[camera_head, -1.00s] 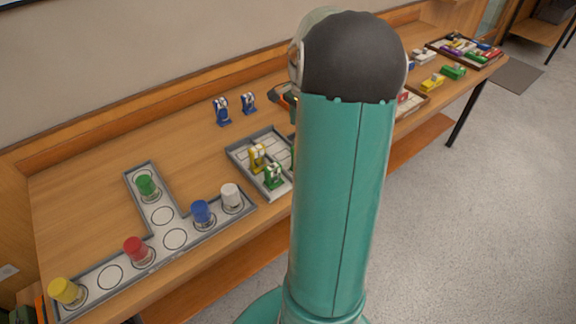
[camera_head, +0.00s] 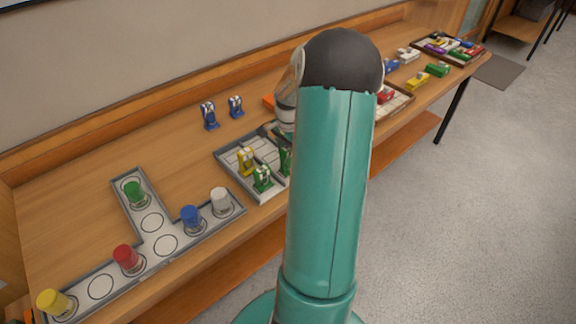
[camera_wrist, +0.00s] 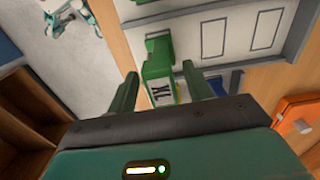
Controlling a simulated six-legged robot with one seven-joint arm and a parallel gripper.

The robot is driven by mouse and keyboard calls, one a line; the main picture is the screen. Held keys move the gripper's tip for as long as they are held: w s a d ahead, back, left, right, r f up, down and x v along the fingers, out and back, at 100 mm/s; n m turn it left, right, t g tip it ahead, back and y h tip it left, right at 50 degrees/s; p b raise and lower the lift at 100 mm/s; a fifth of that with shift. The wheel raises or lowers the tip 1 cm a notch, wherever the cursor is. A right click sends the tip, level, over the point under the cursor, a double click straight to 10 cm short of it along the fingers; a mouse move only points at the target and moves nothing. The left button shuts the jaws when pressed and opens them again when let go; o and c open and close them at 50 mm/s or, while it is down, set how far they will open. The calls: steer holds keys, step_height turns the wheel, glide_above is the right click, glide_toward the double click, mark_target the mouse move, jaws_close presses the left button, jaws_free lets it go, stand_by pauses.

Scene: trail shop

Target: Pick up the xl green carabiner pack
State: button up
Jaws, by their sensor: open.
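In the wrist view a green pack with an "XL" label (camera_wrist: 158,72) stands between the two fingers of my gripper (camera_wrist: 160,88). The gripper is open, and I see a gap between the right finger and the pack; contact at the left finger is unclear. The pack is at the edge of a grey tray with marked slots (camera_wrist: 188,22). In the head view the tray (camera_head: 226,170) holds a yellow pack (camera_head: 246,161), a green pack (camera_head: 262,179) and another green one (camera_head: 285,161) partly hidden by my arm. I cannot tell which of these is the XL one.
A T-shaped board (camera_head: 150,222) with coloured capped jars lies at the left. Two blue packs (camera_head: 209,116) stand behind the tray. An orange object (camera_wrist: 298,116) lies near my right finger. More trays and small coloured items lie farther along the bench.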

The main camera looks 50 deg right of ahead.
mark_target(288, 158)
steer(key=shift+w+f, duration=0.15)
steer(key=shift+f, duration=1.35)
jaws_close()
steer(key=shift+r, duration=0.15)
